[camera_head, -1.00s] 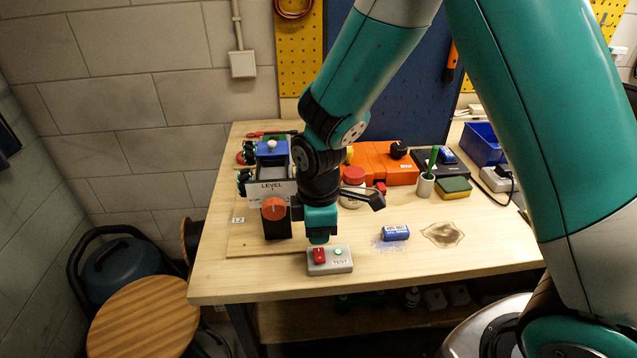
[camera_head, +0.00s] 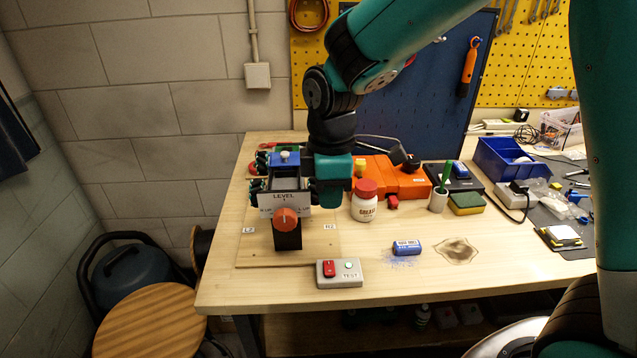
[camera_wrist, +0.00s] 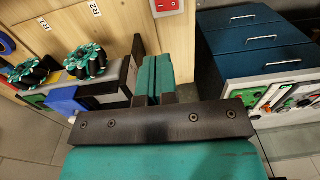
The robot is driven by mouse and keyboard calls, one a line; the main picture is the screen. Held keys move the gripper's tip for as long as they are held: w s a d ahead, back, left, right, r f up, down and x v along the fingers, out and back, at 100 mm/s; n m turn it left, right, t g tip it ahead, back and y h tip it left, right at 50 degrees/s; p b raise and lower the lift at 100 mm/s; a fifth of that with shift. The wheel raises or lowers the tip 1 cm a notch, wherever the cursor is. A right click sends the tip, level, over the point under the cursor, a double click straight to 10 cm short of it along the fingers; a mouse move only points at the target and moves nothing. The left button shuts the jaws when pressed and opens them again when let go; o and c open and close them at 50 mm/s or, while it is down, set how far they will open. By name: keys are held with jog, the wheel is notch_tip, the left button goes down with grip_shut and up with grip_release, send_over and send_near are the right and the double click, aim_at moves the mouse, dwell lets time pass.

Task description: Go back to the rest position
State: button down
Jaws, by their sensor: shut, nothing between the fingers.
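My gripper (camera_head: 328,203) is raised above the wooden bench (camera_head: 480,275), just right of the small wheeled rig with the LEVEL sign (camera_head: 284,197) and orange knob (camera_head: 286,219). It points down and is empty. In the wrist view its teal fingers (camera_wrist: 153,65) are together with nothing between them. The grey TEST box (camera_head: 341,281) with a red switch sits near the bench's front edge, apart from the gripper. Part of that box (camera_wrist: 170,8) shows at the top of the wrist view. The rig's green-rollered wheels (camera_wrist: 86,60) show at left there.
A grease jar (camera_head: 364,205) stands close right of the gripper. A blue eraser-like block (camera_head: 407,247), a stain, a pen cup (camera_head: 438,200) and a sponge (camera_head: 467,203) lie right. A wooden stool (camera_head: 150,320) stands at lower left.

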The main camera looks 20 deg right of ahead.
jog(key=s+a+r+m+y, duration=0.2)
jog(key=s+r+m, duration=0.2)
jog(key=s, duration=0.6)
jog(key=s+a+r+m+y, duration=0.15)
jog(key=s+r+m, duration=0.25)
jog(key=s, duration=0.5)
jog(key=n+g+h+b, duration=0.1)
jog(key=n+h+b, duration=0.15)
jog(key=n, duration=0.55)
send_over(329, 271)
jog(key=w, duration=0.2)
notch_tip(329, 271, down, 9)
jog(key=shift+h, duration=0.4)
jog(key=f+p, duration=0.1)
jog(key=f, duration=0.3)
jog(key=s+f+p, duration=0.1)
jog(key=f, duration=0.8)
jog(key=shift+s+f+p, duration=0.1)
jog(key=shift+s+p, duration=0.2)
jog(key=shift+p, duration=0.1)
